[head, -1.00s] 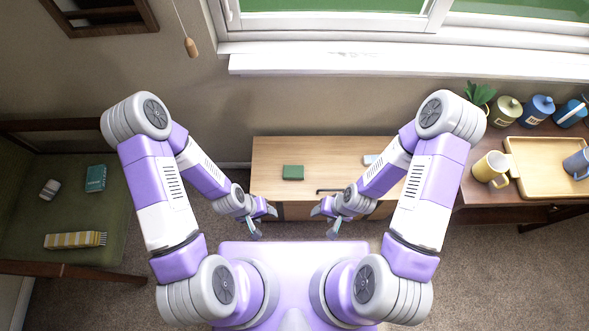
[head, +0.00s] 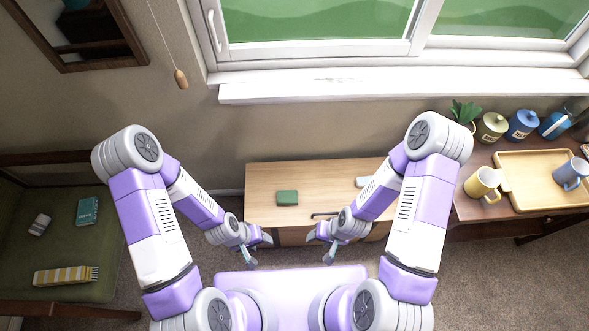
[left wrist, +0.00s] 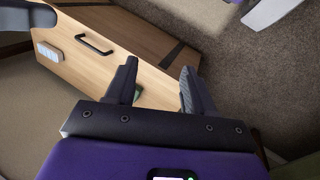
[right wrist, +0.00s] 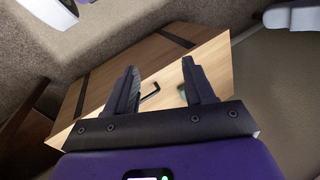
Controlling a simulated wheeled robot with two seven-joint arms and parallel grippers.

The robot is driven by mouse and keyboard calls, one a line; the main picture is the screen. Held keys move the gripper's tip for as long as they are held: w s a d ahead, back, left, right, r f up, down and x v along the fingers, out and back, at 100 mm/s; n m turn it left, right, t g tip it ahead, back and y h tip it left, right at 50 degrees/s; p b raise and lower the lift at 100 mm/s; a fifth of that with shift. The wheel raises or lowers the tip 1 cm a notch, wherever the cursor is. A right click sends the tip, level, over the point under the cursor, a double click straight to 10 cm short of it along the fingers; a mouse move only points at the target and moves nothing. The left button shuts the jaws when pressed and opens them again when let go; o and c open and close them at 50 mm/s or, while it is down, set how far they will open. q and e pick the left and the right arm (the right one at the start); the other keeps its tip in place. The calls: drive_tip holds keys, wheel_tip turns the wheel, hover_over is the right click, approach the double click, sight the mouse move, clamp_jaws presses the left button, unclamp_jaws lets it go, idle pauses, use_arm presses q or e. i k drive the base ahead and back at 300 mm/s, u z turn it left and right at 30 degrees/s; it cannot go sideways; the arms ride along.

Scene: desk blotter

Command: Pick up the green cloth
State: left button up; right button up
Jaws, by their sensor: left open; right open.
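A small dark green block-like item (head: 287,198), which looks like the folded green cloth, lies on the light wooden cabinet top, left of its middle. A bit of green (right wrist: 182,92) shows beside a finger in the right wrist view. My left gripper (head: 259,249) is open and empty, in front of the cabinet and nearer to me than the cloth. My right gripper (head: 324,248) is also open and empty, to the right of the left one. Both are apart from the cloth.
A black handle (left wrist: 95,45) and a small white object (left wrist: 49,52) are on the cabinet (head: 262,177). A green chair (head: 60,250) at left holds a striped yellow item (head: 66,275). At right, a wooden tray (head: 530,170), mugs and canisters stand on a sideboard. A window sill is behind.

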sight(285, 198)
drive_tip(key=k, duration=1.3)
drive_tip(key=z, duration=0.65)
drive_tip(key=i, duration=1.5)
drive_tip(key=u, duration=0.2)
